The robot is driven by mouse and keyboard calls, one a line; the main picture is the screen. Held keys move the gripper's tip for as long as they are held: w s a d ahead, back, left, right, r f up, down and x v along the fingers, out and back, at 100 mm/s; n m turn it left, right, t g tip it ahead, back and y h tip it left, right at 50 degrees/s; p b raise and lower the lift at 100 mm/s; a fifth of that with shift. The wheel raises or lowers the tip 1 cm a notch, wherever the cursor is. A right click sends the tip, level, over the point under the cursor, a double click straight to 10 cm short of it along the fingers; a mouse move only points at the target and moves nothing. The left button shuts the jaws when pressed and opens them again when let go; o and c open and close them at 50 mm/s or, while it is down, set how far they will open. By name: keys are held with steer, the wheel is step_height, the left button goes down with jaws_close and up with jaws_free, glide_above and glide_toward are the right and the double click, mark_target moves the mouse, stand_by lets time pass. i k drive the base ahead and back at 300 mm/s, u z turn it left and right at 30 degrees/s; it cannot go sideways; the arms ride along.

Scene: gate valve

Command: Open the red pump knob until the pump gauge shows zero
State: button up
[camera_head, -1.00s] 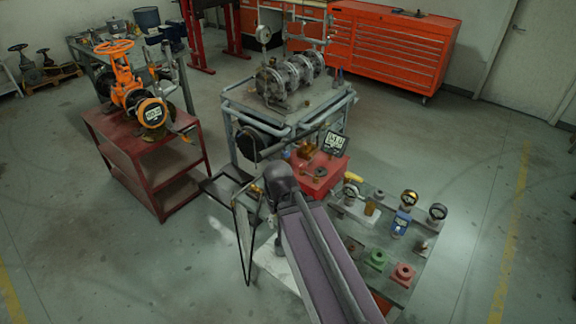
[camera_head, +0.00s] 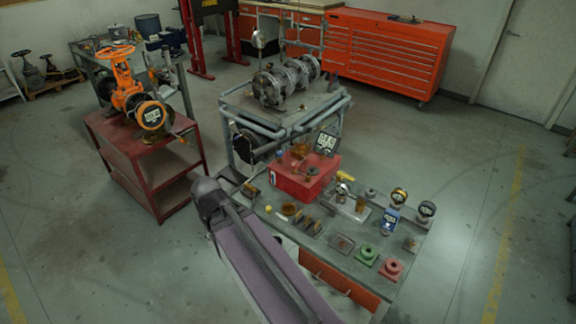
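A red round knob-like piece on a square base (camera_head: 391,268) sits at the front right of the grey bench, beside a similar green one (camera_head: 366,254). I cannot tell which piece is the pump knob, and the display is too small to read. My arm reaches up from the bottom, its dark joint left of the bench. My gripper is not visible, and its state cannot be seen.
Small parts and dials (camera_head: 390,222) crowd the grey bench. Behind it stands a grey frame (camera_head: 240,118) with flanged metal piping (camera_head: 280,82). A dark red cart (camera_head: 130,150) at left carries an orange valve (camera_head: 122,80). Floor at right is clear.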

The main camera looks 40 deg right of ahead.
mark_target(294, 164)
steer(key=u, duration=0.1)
steer(key=k, duration=1.15)
steer(key=z, duration=1.15)
steer(key=i, duration=1)
steer(key=u, duration=0.1)
